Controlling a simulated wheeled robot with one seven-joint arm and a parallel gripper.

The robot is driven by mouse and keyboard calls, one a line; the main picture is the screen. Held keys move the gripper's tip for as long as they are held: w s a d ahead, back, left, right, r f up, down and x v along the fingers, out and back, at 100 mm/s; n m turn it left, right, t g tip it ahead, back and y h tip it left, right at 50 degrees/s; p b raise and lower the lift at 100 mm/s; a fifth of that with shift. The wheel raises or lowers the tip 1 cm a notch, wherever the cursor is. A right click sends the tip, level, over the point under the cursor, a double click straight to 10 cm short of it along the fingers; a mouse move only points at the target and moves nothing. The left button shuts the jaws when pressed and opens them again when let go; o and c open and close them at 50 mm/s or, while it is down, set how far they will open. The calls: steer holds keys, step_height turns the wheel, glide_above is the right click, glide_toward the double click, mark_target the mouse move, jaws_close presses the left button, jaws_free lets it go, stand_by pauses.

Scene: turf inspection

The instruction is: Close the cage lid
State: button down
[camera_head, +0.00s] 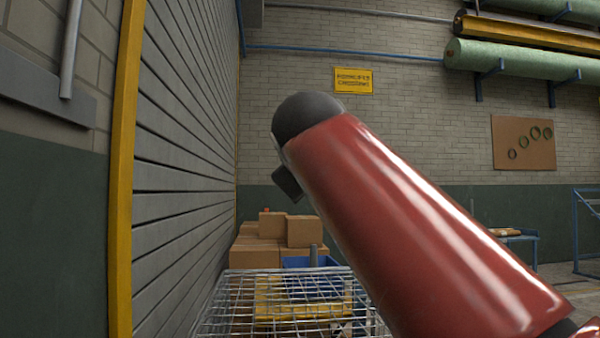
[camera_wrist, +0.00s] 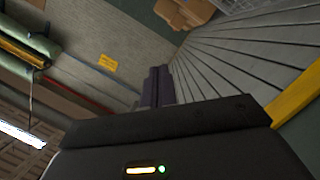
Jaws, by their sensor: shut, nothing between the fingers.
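A wire mesh cage (camera_head: 225,318) stands at the bottom middle of the head view, cut off by the lower edge. Yellow and blue things show through its mesh. I cannot tell which mesh panel is the lid, or how far it is open. Grey mesh (camera_wrist: 240,6) also shows at the top edge of the wrist view. My gripper (camera_wrist: 155,72) shows in the wrist view as two dark fingers pressed together, empty and apart from the mesh. My red arm crosses the head view and hides the area to the right of the cage.
Cardboard boxes (camera_head: 303,231) and a blue bin (camera_head: 312,261) stand behind the cage. A grey slatted shutter (camera_head: 185,150) with a yellow post (camera_head: 122,170) rises close on the left. Green rolls (camera_head: 520,62) lie on wall brackets at the upper right.

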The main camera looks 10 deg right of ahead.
steer(key=w+d+f+b, duration=0.1)
steer(key=w+d+f, duration=0.2)
steer(key=w, duration=0.1)
steer(key=shift+w+d+f, duration=0.15)
steer(key=shift+d+f, duration=0.15)
steer(key=shift+d, duration=0.05)
